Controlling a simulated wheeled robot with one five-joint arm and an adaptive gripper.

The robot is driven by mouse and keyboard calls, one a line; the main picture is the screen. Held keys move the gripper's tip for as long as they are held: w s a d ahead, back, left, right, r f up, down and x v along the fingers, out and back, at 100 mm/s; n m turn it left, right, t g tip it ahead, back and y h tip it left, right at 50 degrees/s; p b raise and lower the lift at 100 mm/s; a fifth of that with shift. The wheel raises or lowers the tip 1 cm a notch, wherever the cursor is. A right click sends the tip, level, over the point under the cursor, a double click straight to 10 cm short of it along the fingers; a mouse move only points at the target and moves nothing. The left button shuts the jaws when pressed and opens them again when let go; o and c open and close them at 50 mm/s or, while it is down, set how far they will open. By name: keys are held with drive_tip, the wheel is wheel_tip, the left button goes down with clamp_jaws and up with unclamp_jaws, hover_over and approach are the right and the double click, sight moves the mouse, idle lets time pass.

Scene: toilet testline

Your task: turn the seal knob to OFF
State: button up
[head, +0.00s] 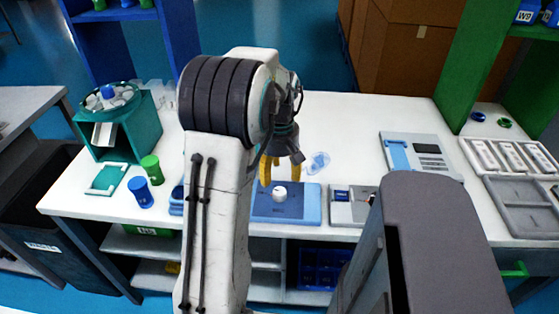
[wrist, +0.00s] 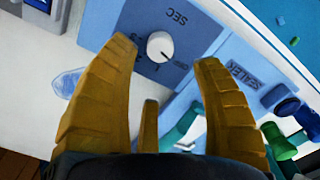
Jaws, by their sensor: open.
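The white round seal knob (head: 280,194) stands on the dark panel of the blue sealer (head: 312,211) on the white bench. In the wrist view the knob (wrist: 160,45) shows beyond my fingers, with a short dark mark at its lower right side. Small lettering surrounds it, and "SEC" is printed on the panel; the small words are too blurred to read surely. The sealer (wrist: 206,38) carries a "SEALER" label. My gripper (head: 281,166) is open above and behind the knob, its yellow fingers apart from it. In the wrist view the knob lies between the fingertips (wrist: 165,56), with nothing held.
Blue and green bottles (head: 141,192) stand left of the sealer, near a teal stand (head: 122,127). A grey device (head: 353,206) sits close on its right. A scale-like instrument (head: 417,154) and grey trays (head: 520,200) are farther right. Bench behind is mostly clear.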

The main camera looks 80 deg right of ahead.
sight(280, 189)
drive_tip(key=shift+r, duration=2)
drive_tip(key=a+f+m, duration=0.1)
drive_tip(key=m, duration=0.1)
drive_tip(key=a+f+m, duration=0.1)
drive_tip(key=f+m, duration=0.1)
drive_tip(key=m, duration=0.1)
drive_tip(key=a+f+m, duration=0.1)
drive_tip(key=m, duration=0.2)
drive_tip(key=shift+w+a+f+y, duration=0.15)
drive_tip(key=shift+a+y, duration=0.15)
drive_tip(key=w+a+r+n+t+p, duration=0.1)
drive_tip(key=w+a+r+n, duration=0.3)
drive_tip(key=w+a, duration=0.3)
drive_tip(key=w+a+r+n+t+p, duration=0.1)
drive_tip(key=w+a+r+n, duration=0.3)
drive_tip(key=a, duration=1.3)
drive_tip(key=w+a+r+n+t+p, duration=0.1)
drive_tip(key=w+a+r+n+p, duration=0.2)
drive_tip(key=w+a+n, duration=0.5)
drive_tip(key=w+a+r, duration=0.1)
drive_tip(key=a, duration=0.3)
drive_tip(key=shift+w+a, duration=0.2)
drive_tip(key=shift+w, duration=0.1)
